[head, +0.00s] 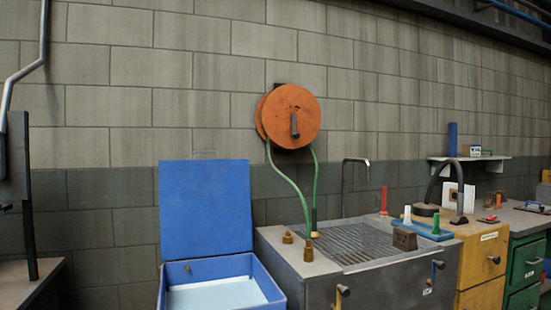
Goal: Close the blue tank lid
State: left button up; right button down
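The blue tank (274,292) stands at the lower middle of the head view, with a whitish inside surface. Its blue lid (206,208) is open and stands upright along the back edge, near the wall. The lower front of the tank is cut off by the frame's bottom edge. Neither of my grippers shows in the head view.
A grey sink bench (384,285) with a grated top stands right beside the tank. An orange hose reel (288,115) with a green hose hangs on the block wall above. Yellow (485,258) and green (526,262) drawer cabinets stand further right. A dark post stands at left.

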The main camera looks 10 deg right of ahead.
aim_at(205, 205)
jog(key=z, duration=0.4)
jog(key=i, duration=1.55)
jog(key=u, duration=0.65)
